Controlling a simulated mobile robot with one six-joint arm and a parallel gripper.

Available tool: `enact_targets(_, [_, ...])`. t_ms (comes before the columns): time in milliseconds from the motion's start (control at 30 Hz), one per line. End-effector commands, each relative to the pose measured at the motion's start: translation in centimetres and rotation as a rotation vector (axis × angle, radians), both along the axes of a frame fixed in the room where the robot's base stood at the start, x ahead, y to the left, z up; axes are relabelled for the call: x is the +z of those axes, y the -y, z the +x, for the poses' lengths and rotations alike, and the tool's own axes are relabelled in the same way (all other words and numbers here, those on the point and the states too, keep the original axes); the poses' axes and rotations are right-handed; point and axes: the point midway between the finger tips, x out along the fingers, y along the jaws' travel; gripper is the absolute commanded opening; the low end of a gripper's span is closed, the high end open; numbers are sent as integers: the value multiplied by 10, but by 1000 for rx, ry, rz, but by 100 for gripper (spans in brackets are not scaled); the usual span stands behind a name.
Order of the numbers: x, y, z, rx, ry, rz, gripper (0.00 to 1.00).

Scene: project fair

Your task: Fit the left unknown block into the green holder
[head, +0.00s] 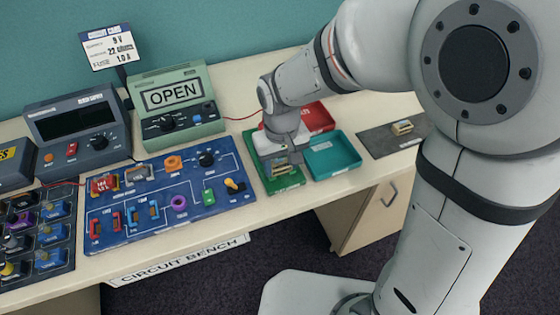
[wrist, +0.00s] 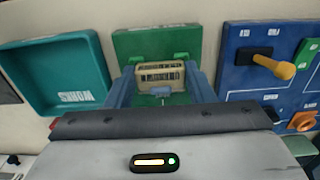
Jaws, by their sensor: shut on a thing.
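My gripper (head: 284,162) reaches down over the green holder (head: 284,183) at the right end of the bench's blue board. It is shut on a beige block with dark markings (head: 281,169). In the wrist view the block (wrist: 160,72) sits between the two blue-grey fingers, in front of the green holder (wrist: 125,42). Raised green parts of the holder show near both ends of the block. I cannot tell whether the block touches the holder or is seated in it. A second, similar block (head: 402,127) lies on a dark mat at the right.
A teal tray (head: 333,174) stands right beside the holder, with a red tray (head: 318,114) behind. A blue circuit board (head: 150,221) with raised parts lies on the left. A green meter reading OPEN (head: 172,97) stands behind it. The dark mat (head: 375,142) is mostly bare.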

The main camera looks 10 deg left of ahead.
Motion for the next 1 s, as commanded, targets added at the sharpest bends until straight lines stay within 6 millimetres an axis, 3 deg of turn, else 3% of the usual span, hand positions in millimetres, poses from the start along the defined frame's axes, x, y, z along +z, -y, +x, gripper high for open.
enact_targets(100, [-2, 0, 0, 0, 0, 0, 26])
enact_targets(133, [-1, 0, 0, 0, 0, 0, 51])
enact_targets(400, [-1, 0, 0, 1, 0, 0, 73])
enact_targets(567, [-1, 0, 0, 1, 0, 0, 74])
enact_targets(833, [-1, 0, 0, 1, 0, 0, 95])
enact_targets(1000, [-1, 0, 0, 1, 0, 0, 96])
